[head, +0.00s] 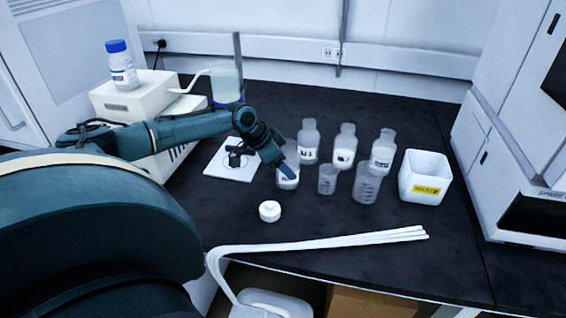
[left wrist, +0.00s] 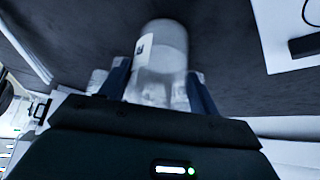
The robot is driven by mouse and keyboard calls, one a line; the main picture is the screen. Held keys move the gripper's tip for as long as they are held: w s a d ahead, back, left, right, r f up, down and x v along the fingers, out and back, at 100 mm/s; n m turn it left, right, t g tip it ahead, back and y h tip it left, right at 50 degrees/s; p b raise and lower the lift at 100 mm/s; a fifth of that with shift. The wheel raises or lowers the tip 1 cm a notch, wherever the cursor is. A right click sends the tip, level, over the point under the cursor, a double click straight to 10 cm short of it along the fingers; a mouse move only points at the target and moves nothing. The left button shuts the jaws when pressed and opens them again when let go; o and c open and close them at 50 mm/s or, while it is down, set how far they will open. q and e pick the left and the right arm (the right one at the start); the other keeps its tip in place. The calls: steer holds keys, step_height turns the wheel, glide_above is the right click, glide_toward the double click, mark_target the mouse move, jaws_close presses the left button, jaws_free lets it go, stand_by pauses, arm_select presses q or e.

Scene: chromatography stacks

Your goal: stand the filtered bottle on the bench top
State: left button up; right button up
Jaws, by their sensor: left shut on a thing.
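My left gripper (head: 283,166) reaches in from the left and is shut on a clear, labelled bottle (head: 288,181), which looks roughly upright over the black bench top (head: 340,222). The gripper hides the bottle's upper part. In the left wrist view the bottle (left wrist: 166,45) sits between the two fingers (left wrist: 160,84), with pale contents. I cannot tell whether its base touches the bench. My right gripper is not in view.
A white plate (head: 225,172) lies to the left. A white cap (head: 270,211), white tubes (head: 330,241) and a white bin (head: 425,172) are near. Bench is bare between cap and beakers.

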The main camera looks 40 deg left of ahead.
arm_select(q)
steer(key=o, duration=1.2)
steer(key=v, duration=0.2)
steer(key=shift+s+a+r, duration=0.15)
steer(key=shift+r, duration=0.2)
steer(key=shift+s+a+r, duration=0.1)
steer(key=shift+s+a, duration=0.8)
steer(key=shift+s, duration=0.9)
steer(key=shift+s+a, duration=0.9)
steer(key=shift+s, duration=0.95)
steer(key=shift+s+a+r, duration=0.1)
steer(key=shift+s+a, duration=0.8)
steer(key=shift+s, duration=0.9)
